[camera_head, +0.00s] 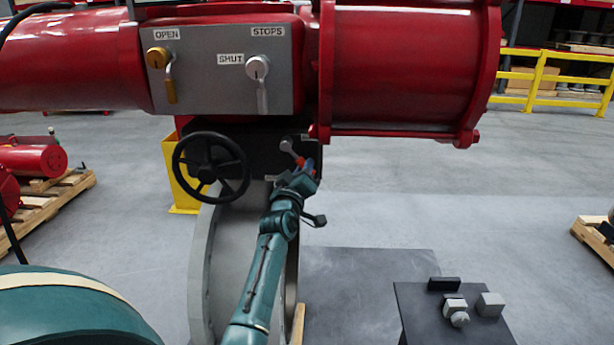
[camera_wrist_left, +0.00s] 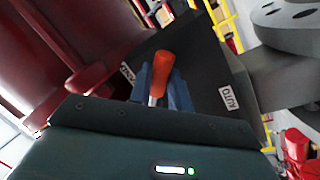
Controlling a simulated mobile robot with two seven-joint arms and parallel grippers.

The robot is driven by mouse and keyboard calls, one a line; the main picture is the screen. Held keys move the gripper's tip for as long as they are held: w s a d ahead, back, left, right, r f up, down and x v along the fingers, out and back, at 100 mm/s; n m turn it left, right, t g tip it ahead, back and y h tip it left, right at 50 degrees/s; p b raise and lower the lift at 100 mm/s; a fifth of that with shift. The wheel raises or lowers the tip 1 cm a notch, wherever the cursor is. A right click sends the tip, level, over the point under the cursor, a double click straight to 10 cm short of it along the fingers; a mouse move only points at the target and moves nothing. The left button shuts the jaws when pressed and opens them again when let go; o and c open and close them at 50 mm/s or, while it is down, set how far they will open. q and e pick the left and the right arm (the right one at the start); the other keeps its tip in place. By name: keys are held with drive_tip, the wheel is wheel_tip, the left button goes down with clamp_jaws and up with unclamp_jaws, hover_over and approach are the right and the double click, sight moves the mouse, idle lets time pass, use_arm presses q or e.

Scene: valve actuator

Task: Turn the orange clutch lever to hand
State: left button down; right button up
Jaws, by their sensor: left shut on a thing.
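The orange clutch lever (camera_wrist_left: 165,62) shows in the left wrist view, its orange grip on a pale metal stem in front of a dark housing. My left gripper (camera_wrist_left: 160,78) is shut on it, with a blue finger on each side. The lever lies between a white AUTO label (camera_wrist_left: 230,97) and another white label (camera_wrist_left: 127,72), too slanted to read surely. In the head view my left gripper (camera_head: 306,166) is at the dark gearbox (camera_head: 262,142), just below the lever's grey hub (camera_head: 287,146). The gripper hides most of the lever there. My right gripper is not in view.
A black handwheel (camera_head: 211,163) is left of my left gripper. The red actuator (camera_head: 410,65) and grey panel (camera_head: 215,62) with two key levers hang above. A dark stand (camera_head: 425,310) with small blocks is at lower right. The floor to the right is mostly clear.

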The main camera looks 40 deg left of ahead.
use_arm(q)
drive_tip(key=shift+w+d+r+n+y, duration=0.2)
drive_tip(key=shift+r+n, duration=0.1)
drive_tip(key=shift+n, duration=0.2)
drive_tip(key=shift+w+d+r+n+y, duration=0.1)
drive_tip(key=shift+d+r+n+y, duration=0.15)
drive_tip(key=shift+n, duration=0.25)
drive_tip(key=shift+w+d+r+n+y+p, duration=0.1)
drive_tip(key=shift+r+n+y+p, duration=0.2)
drive_tip(key=shift+n, duration=0.4)
drive_tip(key=shift+w+d+r+n+y+p, duration=0.1)
drive_tip(key=shift+r+n+p, duration=0.2)
drive_tip(key=shift+n, duration=0.4)
drive_tip(key=shift+r, duration=0.1)
drive_tip(key=c, duration=1.3)
unclamp_jaws()
drive_tip(key=shift+f, duration=0.2)
drive_tip(key=shift+s+d+f, duration=0.1)
drive_tip(key=shift+s+f, duration=0.05)
drive_tip(key=shift+f, duration=0.05)
